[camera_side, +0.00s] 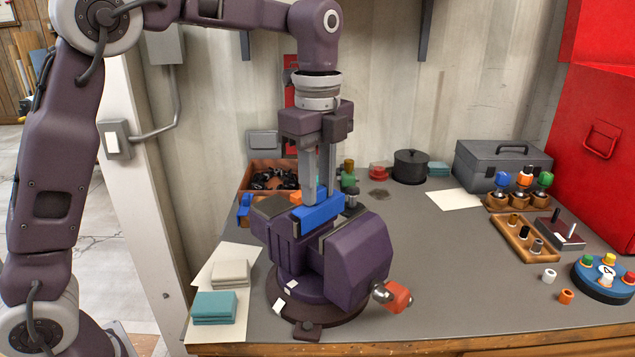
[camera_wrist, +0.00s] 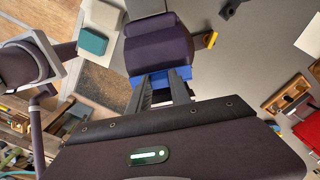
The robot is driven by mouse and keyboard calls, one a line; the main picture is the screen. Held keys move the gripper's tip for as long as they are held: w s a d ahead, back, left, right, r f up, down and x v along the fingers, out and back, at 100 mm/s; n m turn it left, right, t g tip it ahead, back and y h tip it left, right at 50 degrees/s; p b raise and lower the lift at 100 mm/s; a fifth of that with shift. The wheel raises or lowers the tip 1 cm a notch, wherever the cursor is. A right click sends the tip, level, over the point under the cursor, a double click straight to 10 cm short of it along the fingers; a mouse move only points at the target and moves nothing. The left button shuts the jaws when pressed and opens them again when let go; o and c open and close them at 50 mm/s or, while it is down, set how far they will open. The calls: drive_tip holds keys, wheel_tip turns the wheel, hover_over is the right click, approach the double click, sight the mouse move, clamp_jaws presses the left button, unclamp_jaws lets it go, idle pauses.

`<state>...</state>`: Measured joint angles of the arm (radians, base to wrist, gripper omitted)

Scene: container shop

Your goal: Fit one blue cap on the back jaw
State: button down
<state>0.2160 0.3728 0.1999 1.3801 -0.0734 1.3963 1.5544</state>
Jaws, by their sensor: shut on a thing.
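A purple bench vise (camera_side: 335,270) stands on the grey bench; it also shows in the wrist view (camera_wrist: 155,48). My gripper (camera_side: 319,201) points down over the vise and is shut on a blue cap (camera_side: 322,213). The cap is a long blue bar and lies at the top of the vise jaws, across the fingertips. In the wrist view the cap (camera_wrist: 184,74) shows beyond my fingers (camera_wrist: 160,86). I cannot tell whether it is seated on the jaw. Another blue piece (camera_side: 244,209) is left of the vise, partly hidden.
A wooden bin (camera_side: 250,180) of black parts stands behind the vise. Cloths (camera_side: 214,306) lie at front left. The vise handle's orange end (camera_side: 398,295) sticks out right. Pegged racks (camera_side: 525,237), a grey toolbox (camera_side: 500,163) and a blue round stand (camera_side: 603,283) are at right.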

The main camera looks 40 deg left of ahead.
drive_tip(key=shift+a+f, duration=0.1)
drive_tip(key=shift+a, duration=0.05)
idle(0.6)
drive_tip(key=c, duration=1.1)
unclamp_jaws()
drive_tip(key=shift+r, duration=2.95)
